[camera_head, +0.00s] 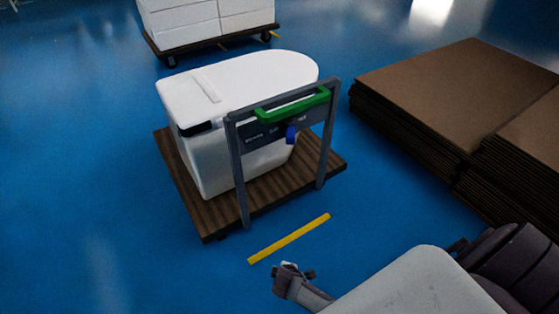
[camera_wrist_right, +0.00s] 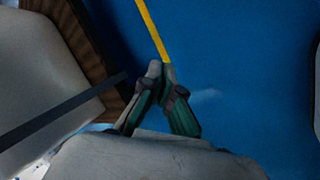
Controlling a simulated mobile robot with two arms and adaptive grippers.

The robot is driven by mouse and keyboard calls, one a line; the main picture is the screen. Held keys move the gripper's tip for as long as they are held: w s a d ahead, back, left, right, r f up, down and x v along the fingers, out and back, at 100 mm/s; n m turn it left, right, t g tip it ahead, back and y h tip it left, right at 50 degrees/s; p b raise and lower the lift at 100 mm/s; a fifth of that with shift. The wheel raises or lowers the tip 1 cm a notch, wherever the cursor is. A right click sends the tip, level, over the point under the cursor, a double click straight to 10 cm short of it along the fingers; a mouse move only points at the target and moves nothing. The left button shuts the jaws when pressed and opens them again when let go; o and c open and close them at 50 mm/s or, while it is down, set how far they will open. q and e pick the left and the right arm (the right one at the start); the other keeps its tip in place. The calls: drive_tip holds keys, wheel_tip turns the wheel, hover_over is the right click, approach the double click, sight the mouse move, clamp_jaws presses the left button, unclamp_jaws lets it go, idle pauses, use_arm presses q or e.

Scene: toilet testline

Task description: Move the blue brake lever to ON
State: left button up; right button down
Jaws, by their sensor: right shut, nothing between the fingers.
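The blue brake lever (camera_head: 291,134) sits on a dark grey panel (camera_head: 262,135) under a green handle (camera_head: 292,105). It is toward the right part of the panel, near small white lettering that I cannot read surely. The panel belongs to the grey upright frame (camera_head: 238,175) of a wooden cart. My right gripper (camera_head: 289,268) is low in front of the cart, apart from the lever. In the right wrist view its fingertips (camera_wrist_right: 161,69) are together with nothing between them. The lever does not clearly show there. My left gripper is not in view.
A white toilet (camera_head: 245,80) stands on the cart's wooden deck (camera_head: 205,215). A yellow strip (camera_head: 289,239) lies on the blue floor before it. Stacked brown sheets (camera_head: 450,90) stand at right. Another cart with white boxes (camera_head: 210,20) is behind. Floor between cart and stacks is clear.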

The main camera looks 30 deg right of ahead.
drive_tip(key=w+r+n+t+h+b, duration=0.1)
drive_tip(key=w+r+t+h+b, duration=0.2)
drive_tip(key=w, duration=0.8)
use_arm(q)
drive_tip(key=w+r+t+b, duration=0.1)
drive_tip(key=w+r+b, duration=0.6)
drive_tip(key=b, duration=0.1)
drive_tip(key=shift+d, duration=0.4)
use_arm(e)
drive_tip(key=w+d+r+t+h, duration=0.1)
drive_tip(key=w+r, duration=0.4)
drive_tip(key=r, duration=0.8)
drive_tip(key=w+d+r+m+t+h, duration=0.1)
drive_tip(key=w+r+t+h, duration=0.2)
drive_tip(key=r, duration=1.1)
drive_tip(key=w+h, duration=0.2)
drive_tip(key=w, duration=0.1)
drive_tip(key=shift+w+d+r+h, duration=0.15)
drive_tip(key=shift+h, duration=0.25)
